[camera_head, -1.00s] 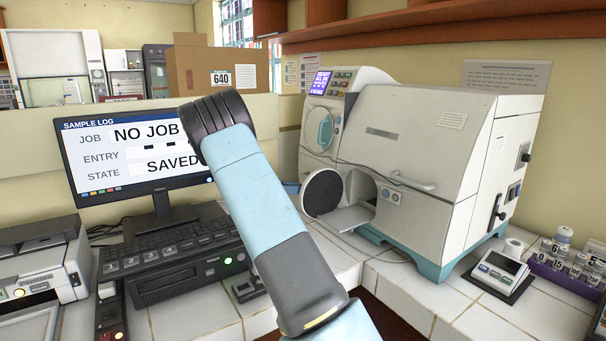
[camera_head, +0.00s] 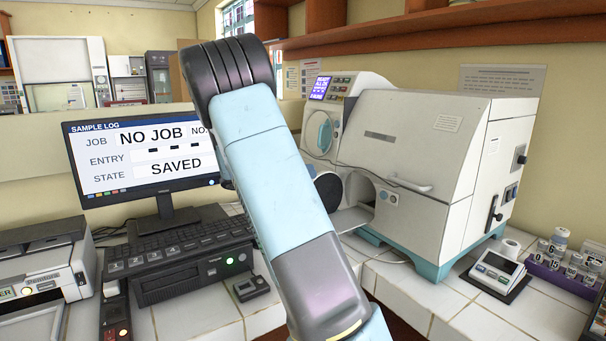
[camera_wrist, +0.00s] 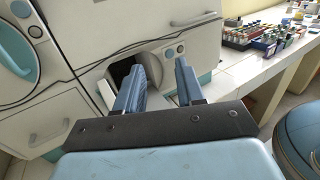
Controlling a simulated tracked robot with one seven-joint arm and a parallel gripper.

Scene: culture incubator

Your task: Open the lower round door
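The lower round door (camera_head: 327,190) is a dark disc that stands swung open at the left of its round opening (camera_head: 361,189) in the incubator. My arm hides part of it in the head view. A pale shelf (camera_head: 350,220) sticks out below the opening. In the wrist view, the opening (camera_wrist: 121,71) lies beyond my left finger, and I cannot clearly make out the disc. My gripper (camera_wrist: 160,65) has its two blue fingers apart with nothing seen between them. It points toward the opening's right side and the round buttons. In the head view my arm hides it.
The upper round door (camera_head: 325,132) is shut above. A large front panel with a handle (camera_head: 410,184) is at right, with a loose dark cable across the front. A monitor (camera_head: 140,160) and keyboard stand left. A scale (camera_head: 497,268) and vial rack (camera_head: 565,277) are at right.

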